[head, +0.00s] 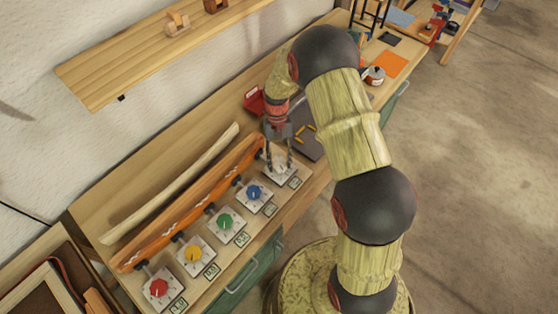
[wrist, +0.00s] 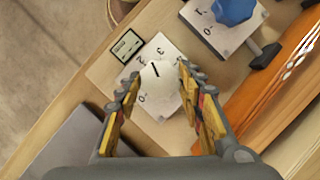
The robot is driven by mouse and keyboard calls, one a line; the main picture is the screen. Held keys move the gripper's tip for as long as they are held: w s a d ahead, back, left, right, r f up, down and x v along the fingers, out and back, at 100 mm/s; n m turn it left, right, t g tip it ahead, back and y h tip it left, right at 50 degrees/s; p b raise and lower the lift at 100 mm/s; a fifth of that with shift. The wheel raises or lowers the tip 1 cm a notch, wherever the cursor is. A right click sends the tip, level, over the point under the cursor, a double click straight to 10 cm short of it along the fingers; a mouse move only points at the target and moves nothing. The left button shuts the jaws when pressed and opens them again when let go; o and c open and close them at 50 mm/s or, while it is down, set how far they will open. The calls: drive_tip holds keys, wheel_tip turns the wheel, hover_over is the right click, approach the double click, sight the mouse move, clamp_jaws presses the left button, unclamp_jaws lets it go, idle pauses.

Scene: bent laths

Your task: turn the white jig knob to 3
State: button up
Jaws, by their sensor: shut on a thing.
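The white jig knob (wrist: 162,84) sits on a pale square plate (wrist: 164,112) with printed numerals. It has a dark pointer line, which appears to point between the 2 and the 3; the exact reading is hard to tell. My gripper (wrist: 160,76) is shut on the knob, one finger on each side of it. In the head view my gripper (head: 280,168) reaches down to the last plate (head: 291,179) of the row, and its fingers partly hide the knob. A small display (wrist: 127,45) lies beside the plate; its digits are unreadable.
Blue (head: 254,192), green (head: 225,221), yellow (head: 194,253) and red (head: 159,288) knobs line the bench front. An orange bent lath (head: 190,205) runs behind them, with a pale lath (head: 170,187) further back. A dark grey sheet (head: 311,145) lies past the white knob.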

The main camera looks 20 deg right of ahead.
drive_tip(key=shift+s+d+m+t+y+p, duration=0.15)
drive_tip(key=shift+m+y, duration=0.3)
drive_tip(key=shift+m, duration=0.7)
drive_tip(key=shift+w+a+m+t+y+p, duration=0.15)
drive_tip(key=shift+m+y, duration=0.3)
drive_tip(key=shift+m, duration=0.7)
drive_tip(key=shift+s+d, duration=0.1)
drive_tip(key=o, duration=1.1)
drive_tip(key=shift+o, duration=0.2)
drive_tip(key=v, duration=1.2)
